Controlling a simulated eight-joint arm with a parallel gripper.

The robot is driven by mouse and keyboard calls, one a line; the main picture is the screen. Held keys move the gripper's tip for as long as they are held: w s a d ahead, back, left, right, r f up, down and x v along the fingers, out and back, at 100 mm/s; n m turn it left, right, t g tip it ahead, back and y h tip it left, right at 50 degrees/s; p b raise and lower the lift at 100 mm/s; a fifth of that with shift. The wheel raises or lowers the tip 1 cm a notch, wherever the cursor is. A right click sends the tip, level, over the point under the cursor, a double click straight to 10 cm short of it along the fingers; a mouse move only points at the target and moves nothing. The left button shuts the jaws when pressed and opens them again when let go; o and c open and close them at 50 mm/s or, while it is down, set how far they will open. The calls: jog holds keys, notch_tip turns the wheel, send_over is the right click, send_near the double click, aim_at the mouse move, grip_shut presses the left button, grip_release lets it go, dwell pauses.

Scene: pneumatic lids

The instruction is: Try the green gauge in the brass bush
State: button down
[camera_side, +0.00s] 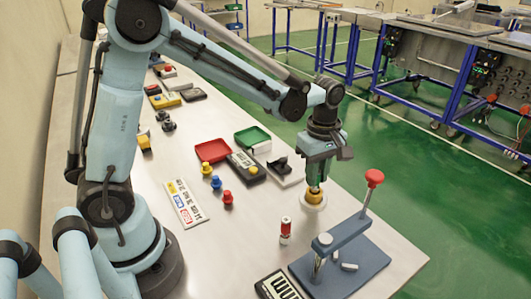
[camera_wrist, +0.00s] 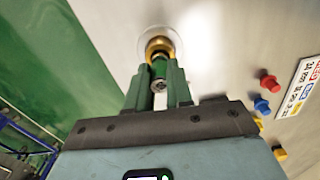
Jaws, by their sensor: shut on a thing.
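The brass bush (camera_side: 314,196) stands on a pale round base on the bench, below my gripper (camera_side: 315,182). In the wrist view the bush (camera_wrist: 160,46) shows as a gold ring just past my fingertips. My gripper (camera_wrist: 158,82) is shut on the green gauge (camera_wrist: 158,69), which lies between the two fingers and points at the bush. The gauge's far end meets the bush's mouth in the wrist view. How deep it sits, if at all, I cannot tell. In the side view the fingers hide most of the gauge.
A blue-grey lever press (camera_side: 345,262) with a red knob stands front right. A red-and-white cylinder (camera_side: 286,230) stands near it. Yellow, blue and red pegs (camera_side: 216,182) stand left of the bush, beside a label sheet (camera_side: 184,203). Red (camera_side: 212,151) and green (camera_side: 252,138) trays lie behind.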

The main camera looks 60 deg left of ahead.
jog(key=shift+f, duration=0.45)
dwell(0.5)
jog(key=shift+r, duration=1.3)
dwell(1.2)
jog(key=shift+r, duration=2.45)
